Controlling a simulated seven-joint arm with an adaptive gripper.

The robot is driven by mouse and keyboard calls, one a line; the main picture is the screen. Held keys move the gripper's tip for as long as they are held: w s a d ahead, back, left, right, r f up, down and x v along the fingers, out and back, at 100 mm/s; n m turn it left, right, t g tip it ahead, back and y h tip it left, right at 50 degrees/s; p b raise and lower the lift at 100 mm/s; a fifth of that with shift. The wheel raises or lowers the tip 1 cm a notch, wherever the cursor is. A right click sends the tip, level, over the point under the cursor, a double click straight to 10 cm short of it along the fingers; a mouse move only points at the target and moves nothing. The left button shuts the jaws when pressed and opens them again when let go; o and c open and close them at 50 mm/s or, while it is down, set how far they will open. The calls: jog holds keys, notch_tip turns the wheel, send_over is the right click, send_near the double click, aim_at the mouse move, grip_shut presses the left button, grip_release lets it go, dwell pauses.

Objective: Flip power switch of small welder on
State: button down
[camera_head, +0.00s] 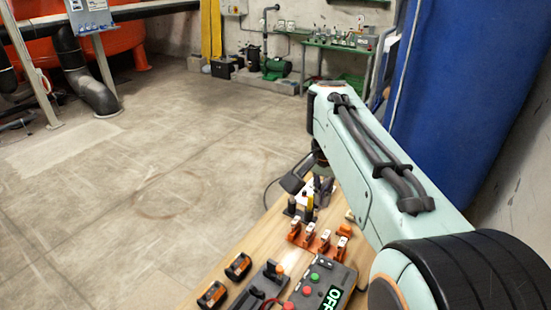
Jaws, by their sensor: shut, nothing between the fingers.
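A dark grey box (320,285) with a green button, a red button and a lit "OFF" display stands at the near edge of the picture on the wooden table. It may be the small welder; I cannot make out a separate power switch. My arm covers the table to its right. My gripper (323,190) is beyond the box, low over the far end of the table, small and dark and partly hidden by my arm. It is shut and empty, apart from the box.
Orange-and-white parts (309,235) stand in a row between my gripper and the box. Two black-and-orange blocks (238,267) lie along the table's left edge. A blue tank (450,90) rises behind my arm. The floor (150,190) at left is clear.

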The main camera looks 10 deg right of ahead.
jog(key=w+d+f+m+g, duration=0.1)
jog(key=w+d+f, duration=0.2)
jog(key=w+f, duration=0.2)
jog(key=g, duration=0.2)
send_over(330, 264)
jog(key=w+a, duration=0.2)
notch_tip(330, 264, down, 8)
jog(key=shift+s+d+m, duration=0.2)
jog(key=shift+s+m, duration=0.05)
jog(key=shift+m, duration=0.05)
jog(key=f, duration=0.4)
jog(key=s+d+f, duration=0.1)
jog(key=f, duration=0.8)
jog(key=shift+s+d+f, duration=0.15)
jog(key=shift+s+f, duration=0.05)
jog(key=shift+f, duration=0.15)
